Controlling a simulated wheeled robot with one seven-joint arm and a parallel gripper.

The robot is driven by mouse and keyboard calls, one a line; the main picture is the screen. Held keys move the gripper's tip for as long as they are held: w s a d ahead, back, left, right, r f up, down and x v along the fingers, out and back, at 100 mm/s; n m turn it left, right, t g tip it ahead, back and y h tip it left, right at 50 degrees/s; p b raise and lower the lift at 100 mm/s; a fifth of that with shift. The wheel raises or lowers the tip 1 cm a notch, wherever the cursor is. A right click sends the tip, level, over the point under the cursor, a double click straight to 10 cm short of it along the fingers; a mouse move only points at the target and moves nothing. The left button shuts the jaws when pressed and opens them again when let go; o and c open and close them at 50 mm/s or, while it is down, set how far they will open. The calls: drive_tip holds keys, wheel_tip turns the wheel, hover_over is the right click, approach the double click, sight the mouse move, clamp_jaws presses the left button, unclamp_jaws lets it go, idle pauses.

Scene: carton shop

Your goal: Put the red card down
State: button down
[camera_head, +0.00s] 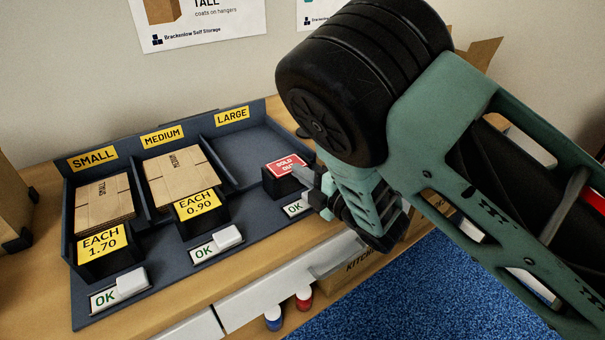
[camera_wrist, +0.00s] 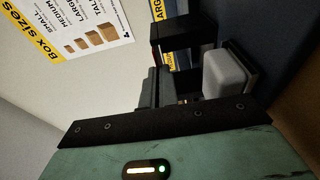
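The red SOLD OUT card (camera_head: 286,165) is at the top of the black holder (camera_head: 281,186) in front of the LARGE bay (camera_head: 243,153). The card's printed face looks upward and toward the front. My gripper (camera_head: 304,176) comes in from the right, its fingertips at the card's right edge. In the wrist view the fingers (camera_wrist: 157,88) are close together, with a thin red edge of the card (camera_wrist: 153,53) just beyond them. They appear shut on the card. The exact contact is partly hidden.
The MEDIUM and SMALL bays hold flat cartons (camera_head: 174,177) (camera_head: 103,203) and yellow price cards (camera_head: 201,203) (camera_head: 102,239). White OK blocks (camera_head: 229,237) stand along the tray front; one, pale grey in the wrist view (camera_wrist: 226,74), is close to my fingers. The LARGE bay is empty.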

drive_tip(key=c, duration=2.1)
unclamp_jaws()
drive_tip(key=shift+f+b, duration=0.35)
drive_tip(key=shift+f, duration=0.05)
drive_tip(key=o, duration=0.4)
drive_tip(key=shift+r, duration=0.1)
